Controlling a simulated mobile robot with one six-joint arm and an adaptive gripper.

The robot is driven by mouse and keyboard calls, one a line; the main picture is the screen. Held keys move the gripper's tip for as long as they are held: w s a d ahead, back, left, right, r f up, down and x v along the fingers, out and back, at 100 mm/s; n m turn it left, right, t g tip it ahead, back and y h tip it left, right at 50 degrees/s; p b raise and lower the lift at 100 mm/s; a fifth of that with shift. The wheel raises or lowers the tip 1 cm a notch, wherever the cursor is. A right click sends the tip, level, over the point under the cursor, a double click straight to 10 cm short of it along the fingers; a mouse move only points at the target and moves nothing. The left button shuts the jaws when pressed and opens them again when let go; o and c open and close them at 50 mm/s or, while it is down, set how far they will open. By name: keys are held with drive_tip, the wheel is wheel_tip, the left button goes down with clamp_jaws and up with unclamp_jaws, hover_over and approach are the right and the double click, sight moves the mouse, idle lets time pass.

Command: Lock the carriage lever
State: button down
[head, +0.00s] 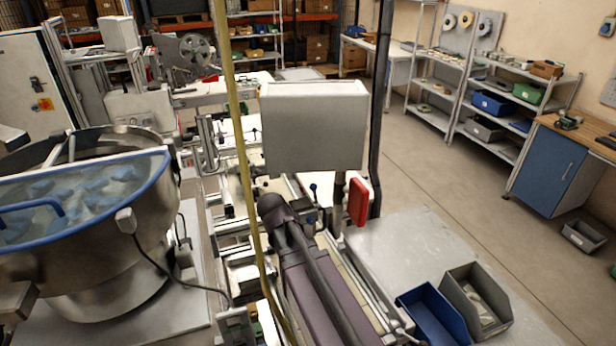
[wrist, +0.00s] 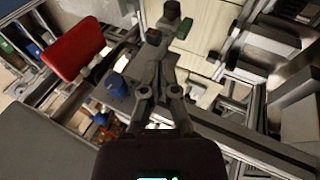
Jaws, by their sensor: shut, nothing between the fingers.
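My gripper (wrist: 161,38) is shut and empty in the wrist view, its fingers pointing up the picture over the machine's rails. A small green-ended part (wrist: 185,27) shows close beside the fingertips, on the right; I cannot tell whether they touch. A dark blue knob (wrist: 117,85) is left of the fingers, apart from them.
A red plate (head: 358,202) hangs right of the arm, below a grey box-shaped panel (head: 315,128). It also shows in the wrist view (wrist: 72,43). A steel bowl feeder (head: 110,260) stands at left. A blue bin (head: 434,316) and grey bin (head: 476,300) sit at lower right.

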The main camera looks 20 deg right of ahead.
drive_tip(key=w+d+r+n+t+h+p, duration=0.1)
drive_tip(key=w+d+r+h+p, duration=0.1)
drive_tip(key=w+r, duration=0.3)
drive_tip(key=n+t+h+b, duration=0.4)
drive_tip(key=n+h+b, duration=0.3)
drive_tip(key=b, duration=0.6)
approach(315, 195)
drive_tip(key=w+a, duration=0.3)
drive_tip(key=w, duration=0.4)
drive_tip(key=shift+w+d+f, duration=0.15)
drive_tip(key=shift+w+d, duration=0.05)
drive_tip(key=shift+w+d+f, duration=0.1)
drive_tip(key=shift+d, duration=0.1)
drive_tip(key=d, duration=0.9)
drive_tip(key=shift+w, duration=0.5)
drive_tip(key=shift+f+b, duration=0.15)
drive_tip(key=shift+b, duration=0.15)
